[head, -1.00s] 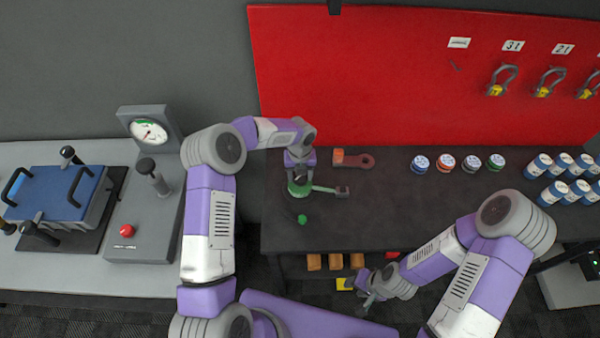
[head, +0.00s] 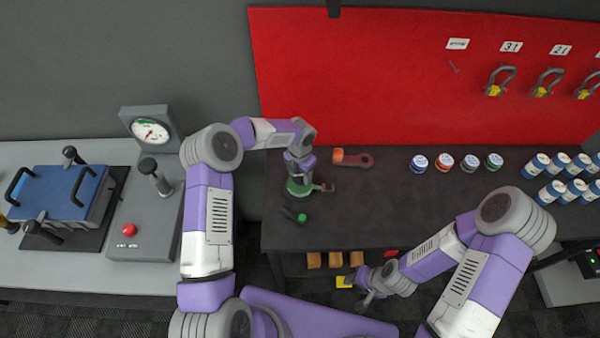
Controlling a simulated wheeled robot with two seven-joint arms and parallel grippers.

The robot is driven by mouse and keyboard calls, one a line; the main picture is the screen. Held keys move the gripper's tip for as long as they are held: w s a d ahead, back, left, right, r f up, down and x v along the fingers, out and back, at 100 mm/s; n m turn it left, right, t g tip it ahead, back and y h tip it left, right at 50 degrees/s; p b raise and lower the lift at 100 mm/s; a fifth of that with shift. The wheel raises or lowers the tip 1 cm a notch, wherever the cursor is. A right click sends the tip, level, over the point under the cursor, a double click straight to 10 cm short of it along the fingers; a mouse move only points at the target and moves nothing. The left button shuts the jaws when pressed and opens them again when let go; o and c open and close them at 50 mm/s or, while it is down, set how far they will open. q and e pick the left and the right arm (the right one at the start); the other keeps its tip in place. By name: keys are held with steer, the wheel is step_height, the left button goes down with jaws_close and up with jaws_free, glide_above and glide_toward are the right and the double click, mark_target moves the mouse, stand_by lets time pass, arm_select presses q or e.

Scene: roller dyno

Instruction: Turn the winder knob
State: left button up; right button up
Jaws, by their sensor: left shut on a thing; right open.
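The winder is a small green device (head: 299,188) on the dark bench, with a short arm ending in a dark piece (head: 327,187) on its right. A green ball knob (head: 302,218) sits just in front of it, beside a dark lever-like part. My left gripper (head: 298,174) points down over the winder and is shut on part of it. My wrist hides the gripped part, so I cannot tell exactly which part it is. My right gripper (head: 368,297) is open and empty, low in front of the bench edge, away from the winder.
A gauge box (head: 151,131) and blue-lidded press (head: 58,192) stand left. The bench (head: 400,215) is clear mid-right.

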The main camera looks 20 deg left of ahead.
mark_target(300, 175)
stand_by(0.3)
arm_select(q)
steer(key=o, duration=1.1)
steer(key=shift+c, duration=0.2)
step_height(300, 175, up, 8)
steer(key=shift+f, duration=0.2)
